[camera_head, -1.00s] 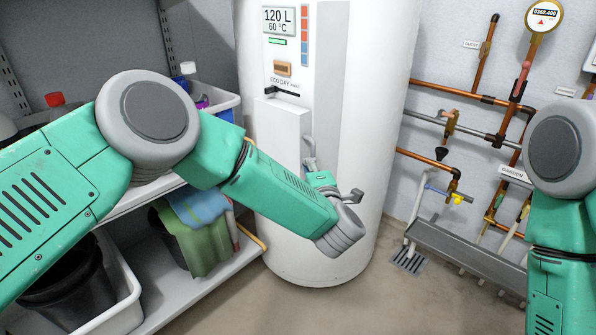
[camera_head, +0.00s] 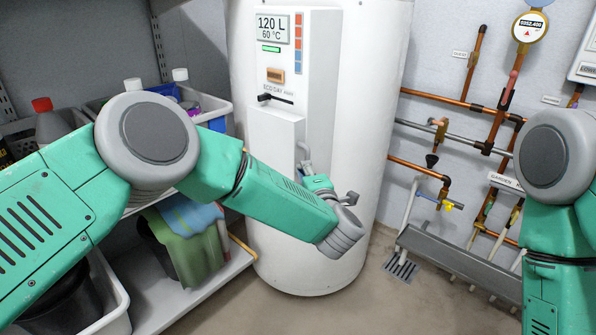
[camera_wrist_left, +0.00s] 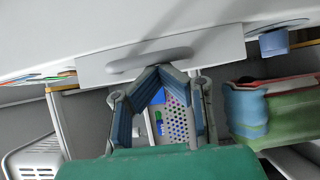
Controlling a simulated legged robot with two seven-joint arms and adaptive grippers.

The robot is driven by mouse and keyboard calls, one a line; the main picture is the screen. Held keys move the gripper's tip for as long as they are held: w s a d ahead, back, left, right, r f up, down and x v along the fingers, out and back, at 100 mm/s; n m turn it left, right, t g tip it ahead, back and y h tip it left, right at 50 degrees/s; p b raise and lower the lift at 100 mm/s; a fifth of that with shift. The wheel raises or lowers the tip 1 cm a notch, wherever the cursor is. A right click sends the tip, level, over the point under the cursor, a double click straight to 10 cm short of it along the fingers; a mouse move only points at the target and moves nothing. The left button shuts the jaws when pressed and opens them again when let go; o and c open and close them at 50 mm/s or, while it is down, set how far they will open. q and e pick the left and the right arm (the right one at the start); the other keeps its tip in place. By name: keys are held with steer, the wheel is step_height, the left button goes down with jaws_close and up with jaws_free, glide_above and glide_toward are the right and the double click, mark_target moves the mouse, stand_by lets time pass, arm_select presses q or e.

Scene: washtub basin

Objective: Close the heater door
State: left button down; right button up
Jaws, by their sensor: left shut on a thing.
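The white heater (camera_head: 345,110) stands upright in the middle of the head view. Its plain white door (camera_head: 272,140) is below the control panel, with a grey handle (camera_head: 304,155) at its right edge. My arm hides the lower part of the door, and I cannot tell how far it stands open. My left gripper (camera_head: 318,181) is at the handle. In the left wrist view my left gripper (camera_wrist_left: 160,72) has its fingertips together at the grey handle (camera_wrist_left: 150,60), shut on it. My right arm shows at the right, but its gripper is out of view.
A shelf (camera_head: 190,285) with bins and cloths (camera_head: 185,235) is close on the left. Copper pipes (camera_head: 450,100) and a grey trough (camera_head: 455,255) are on the right wall. The floor in front of the heater is clear.

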arm_select(q)
steer(key=s+d, duration=0.6)
steer(key=s, duration=0.2)
steer(key=s+a+f+m+g+h+p, duration=0.7)
steer(key=s+a+f+m, duration=0.5)
steer(key=s+f+m, duration=0.35)
steer(key=s+a+m+g+p, duration=0.1)
steer(key=s+a+m+g, duration=0.2)
steer(key=s+a, duration=0.6)
steer(key=s+a+f+m+g+p, duration=0.1)
steer(key=s+a+m+g, duration=0.3)
steer(key=s, duration=1.1)
steer(key=a+g, duration=0.2)
steer(key=a, duration=0.2)
steer(key=shift+a+f+y+p, duration=0.25)
steer(key=shift+a+y+p, duration=0.1)
steer(key=shift+y, duration=0.05)
arm_select(e)
step_height(320, 180, up, 10)
steer(key=shift+f, duration=0.25)
arm_select(q)
steer(key=shift+w+a, duration=0.1)
arm_select(e)
steer(key=shift+w, duration=0.1)
arm_select(q)
steer(key=shift+w+d, duration=0.1)
steer(key=shift+d, duration=0.15)
arm_select(e)
steer(key=shift+d, duration=0.25)
